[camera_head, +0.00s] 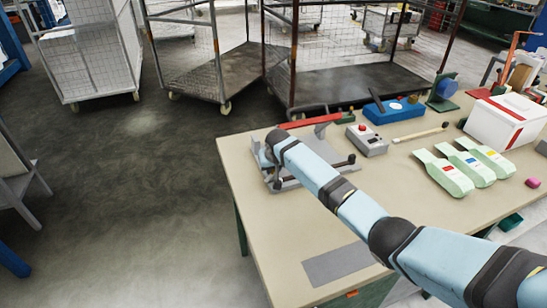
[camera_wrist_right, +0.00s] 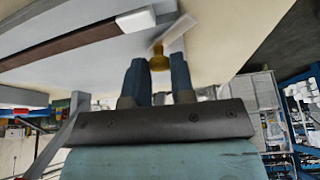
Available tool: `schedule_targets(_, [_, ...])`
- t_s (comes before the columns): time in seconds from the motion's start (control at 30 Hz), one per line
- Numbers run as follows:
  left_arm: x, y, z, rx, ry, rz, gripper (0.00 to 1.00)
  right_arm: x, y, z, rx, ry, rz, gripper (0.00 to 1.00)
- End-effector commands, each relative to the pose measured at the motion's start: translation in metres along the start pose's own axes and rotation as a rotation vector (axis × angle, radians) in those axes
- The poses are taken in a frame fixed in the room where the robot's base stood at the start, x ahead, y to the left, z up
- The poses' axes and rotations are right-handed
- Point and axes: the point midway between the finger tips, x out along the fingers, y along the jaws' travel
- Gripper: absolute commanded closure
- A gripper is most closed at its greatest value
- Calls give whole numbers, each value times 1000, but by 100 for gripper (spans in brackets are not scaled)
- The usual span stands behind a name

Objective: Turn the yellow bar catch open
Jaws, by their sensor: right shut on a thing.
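The yellow bar catch (camera_wrist_right: 159,59) shows in the right wrist view as a round yellow knob with a pale flat bar beside it. My right gripper (camera_wrist_right: 158,70) has one finger on each side of the knob and is shut on it. In the head view my right arm reaches over the grey press (camera_head: 285,184) at the table's left end. The arm hides the catch and the fingertips there. My left gripper is in neither view.
A white box (camera_head: 505,120) is at the right. Wire trolleys (camera_head: 205,65) stand behind. The table's front left is mostly clear.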

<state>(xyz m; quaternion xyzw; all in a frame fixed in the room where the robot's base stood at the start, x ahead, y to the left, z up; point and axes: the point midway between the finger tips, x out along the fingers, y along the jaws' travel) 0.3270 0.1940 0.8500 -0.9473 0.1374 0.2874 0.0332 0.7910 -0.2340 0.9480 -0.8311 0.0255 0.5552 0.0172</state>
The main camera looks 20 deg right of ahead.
Motion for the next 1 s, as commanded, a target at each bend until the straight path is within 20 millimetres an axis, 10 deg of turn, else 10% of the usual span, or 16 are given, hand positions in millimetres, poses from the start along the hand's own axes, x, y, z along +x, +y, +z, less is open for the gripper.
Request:
schedule_targets(0.3, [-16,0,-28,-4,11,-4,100,-1,-4,0,275,-4,113,100])
schedule_targets(1.0, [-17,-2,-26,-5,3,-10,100,2,-5,0,636,-3,264,100])
